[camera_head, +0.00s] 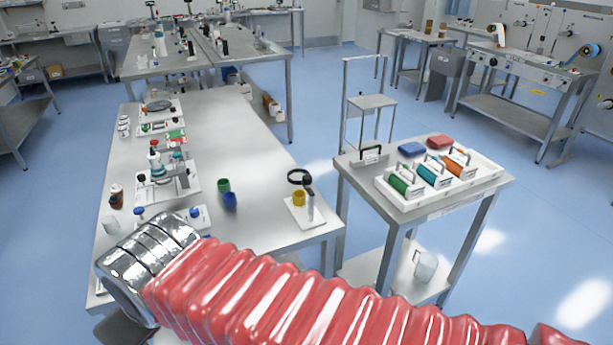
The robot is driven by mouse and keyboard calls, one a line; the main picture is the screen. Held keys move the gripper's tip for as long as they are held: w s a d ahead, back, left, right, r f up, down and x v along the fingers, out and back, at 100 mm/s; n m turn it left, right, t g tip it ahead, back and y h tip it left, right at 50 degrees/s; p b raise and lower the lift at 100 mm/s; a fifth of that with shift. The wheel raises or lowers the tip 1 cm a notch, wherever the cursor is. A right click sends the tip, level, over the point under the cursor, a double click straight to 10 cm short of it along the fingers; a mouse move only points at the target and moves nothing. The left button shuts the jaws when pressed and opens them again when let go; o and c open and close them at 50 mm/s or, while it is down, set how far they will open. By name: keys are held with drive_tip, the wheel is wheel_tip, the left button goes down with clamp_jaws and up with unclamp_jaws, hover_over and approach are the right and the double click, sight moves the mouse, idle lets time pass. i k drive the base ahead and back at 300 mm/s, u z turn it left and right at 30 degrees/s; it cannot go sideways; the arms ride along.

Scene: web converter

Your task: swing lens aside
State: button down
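A black-rimmed round lens (291,178) shows in the head view near the right edge of the long grey table. It sits at the upper end of a short upright stand (310,207) on a white base plate (303,220). A yellow cylinder (299,199) stands on the same plate, just below the lens in the picture; I cannot tell whether the lens is right over it. My red ribbed arm with its chrome cuff crosses the foreground, apart from the lens in the picture. My gripper's fingers are not visible.
A green cup (224,185) and a blue cup (230,201) stand left of the lens stand. A device with a white base (157,197) is farther left. A side table (350,167) at right holds a tray of coloured items (484,178). Blue floor lies between the tables.

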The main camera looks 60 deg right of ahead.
sight(306, 180)
drive_tip(key=z, duration=1.95)
